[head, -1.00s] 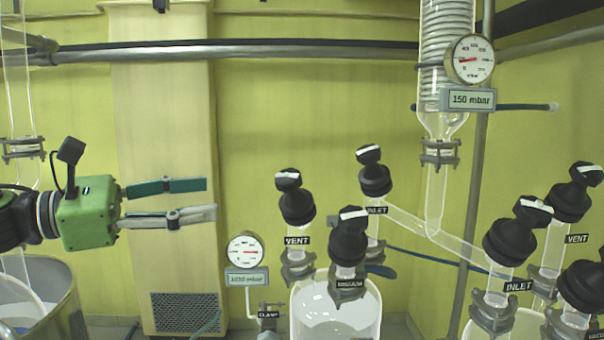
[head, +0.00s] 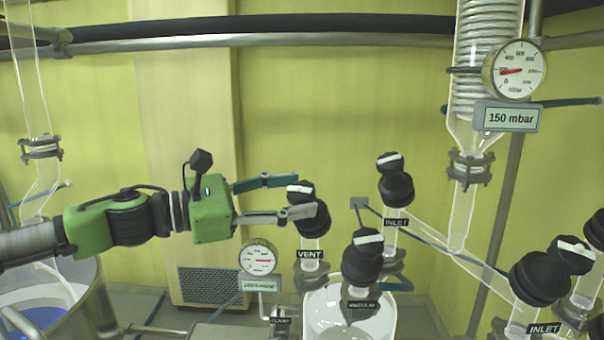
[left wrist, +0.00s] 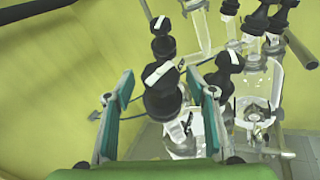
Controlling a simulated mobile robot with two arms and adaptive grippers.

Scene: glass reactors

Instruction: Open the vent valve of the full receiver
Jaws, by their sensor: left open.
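The vent valve (head: 312,222) of the left receiver is a black knob with a white bar, above a VENT label. My left gripper (head: 303,196) comes in from the left, open, with one finger behind the knob and one across its front. In the left wrist view the black knob (left wrist: 163,98) stands between the open fingers (left wrist: 160,73); I cannot tell whether they touch it. The left receiver (head: 350,318) is a clear glass vessel below; its fill level is not clear. A right-hand receiver's valves show at the right edge. My right gripper is not in view.
A vacuum valve (head: 363,257) and an inlet valve (head: 395,188) stand close to the right of the vent valve. A small gauge (head: 259,258) sits below my gripper. A 150 mbar display (head: 507,117) hangs at upper right. A metal vessel (head: 95,310) is at lower left.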

